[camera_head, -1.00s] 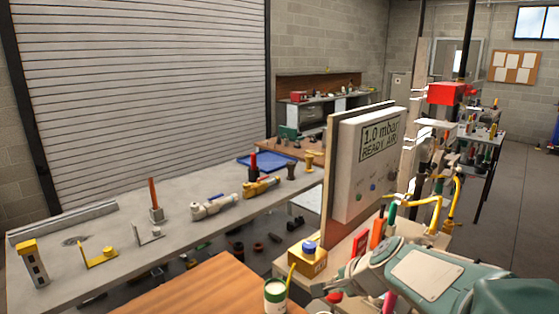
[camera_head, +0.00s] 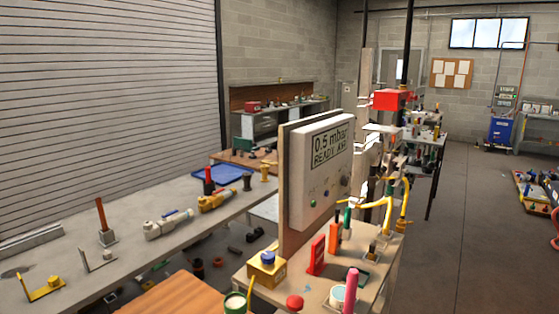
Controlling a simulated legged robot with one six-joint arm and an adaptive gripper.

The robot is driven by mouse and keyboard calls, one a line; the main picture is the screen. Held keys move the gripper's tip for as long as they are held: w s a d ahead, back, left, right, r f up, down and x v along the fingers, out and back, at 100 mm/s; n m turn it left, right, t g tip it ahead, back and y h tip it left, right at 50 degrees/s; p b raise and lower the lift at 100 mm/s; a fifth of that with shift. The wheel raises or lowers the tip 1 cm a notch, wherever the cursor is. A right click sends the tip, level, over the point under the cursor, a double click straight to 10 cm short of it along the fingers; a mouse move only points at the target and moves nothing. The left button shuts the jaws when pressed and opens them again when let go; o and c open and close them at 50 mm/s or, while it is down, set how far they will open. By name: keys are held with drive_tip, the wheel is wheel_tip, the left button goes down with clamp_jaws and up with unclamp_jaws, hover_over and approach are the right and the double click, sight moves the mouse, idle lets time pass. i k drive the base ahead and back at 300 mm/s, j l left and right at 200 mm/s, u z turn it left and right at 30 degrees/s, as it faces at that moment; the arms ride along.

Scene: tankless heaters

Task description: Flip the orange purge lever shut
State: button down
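An upright orange piece (camera_head: 334,238) stands on the wooden bench in front of the panel, between a red upright piece (camera_head: 317,255) and a dark green one (camera_head: 347,218). I cannot tell which of these is the purge lever. The white panel (camera_head: 322,172) reads "0.5 mbar READY AIR". My gripper is not in view.
A yellow box with a blue knob (camera_head: 267,268), a red knob (camera_head: 294,302) and a pink cylinder (camera_head: 350,290) crowd the near bench (camera_head: 240,276). Yellow pipes (camera_head: 403,205) rise at its right. The floor (camera_head: 470,230) at right is open.

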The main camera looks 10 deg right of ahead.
sight(392, 143)
drive_tip(key=i+l, duration=0.1)
drive_tip(key=l, duration=1.35)
